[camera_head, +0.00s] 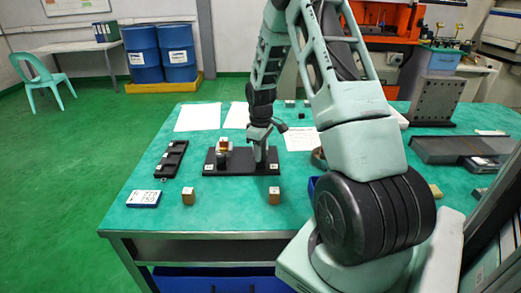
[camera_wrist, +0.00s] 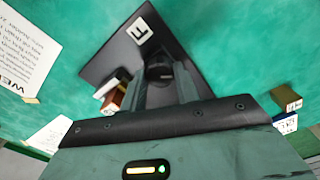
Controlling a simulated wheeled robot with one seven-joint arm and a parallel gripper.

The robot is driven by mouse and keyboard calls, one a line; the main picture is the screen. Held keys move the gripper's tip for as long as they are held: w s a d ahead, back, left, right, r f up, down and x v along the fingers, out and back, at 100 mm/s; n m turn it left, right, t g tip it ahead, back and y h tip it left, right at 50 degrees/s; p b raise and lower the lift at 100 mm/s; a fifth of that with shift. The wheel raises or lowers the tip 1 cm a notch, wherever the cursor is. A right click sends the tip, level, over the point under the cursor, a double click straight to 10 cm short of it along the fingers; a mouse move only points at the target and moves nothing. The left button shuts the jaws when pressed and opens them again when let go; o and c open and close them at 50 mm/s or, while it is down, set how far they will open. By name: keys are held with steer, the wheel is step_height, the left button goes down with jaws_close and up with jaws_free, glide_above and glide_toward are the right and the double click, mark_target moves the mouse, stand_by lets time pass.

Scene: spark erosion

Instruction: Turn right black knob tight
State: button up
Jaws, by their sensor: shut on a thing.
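A black base plate (camera_head: 238,172) lies on the green table and also shows in the wrist view (camera_wrist: 116,62), with a white letter label near one end. My gripper (camera_head: 260,163) points down over the plate's right part. In the wrist view, its two fingers (camera_wrist: 161,82) are closed on a round black knob (camera_wrist: 159,71), the right one, which they partly hide. At the plate's left part, a pale metal fixture (camera_head: 223,147) holds a red-brown block (camera_head: 224,142). I cannot see whether the knob is tight.
Two small wooden blocks (camera_head: 188,197) (camera_head: 274,197) stand in front of the plate. A black tray (camera_head: 169,160) and a blue-white box (camera_head: 144,199) lie to the left. White papers (camera_head: 198,117) lie behind. A grey tray (camera_head: 446,150) is at the right.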

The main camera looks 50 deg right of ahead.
steer(key=m+p, duration=0.1)
steer(key=m, duration=0.6)
steer(key=shift+w, duration=0.1)
steer(key=m, duration=0.4)
steer(key=shift+p, duration=0.35)
steer(key=shift+m+p, duration=0.35)
steer(key=shift+m, duration=1.65)
steer(key=shift+d, duration=0.1)
steer(key=o, duration=1)
steer(key=shift+c, duration=0.2)
steer(key=shift+r, duration=0.1)
step_height(320, 180, up, 17)
steer(key=b, duration=0.1)
steer(key=shift+r, duration=0.15)
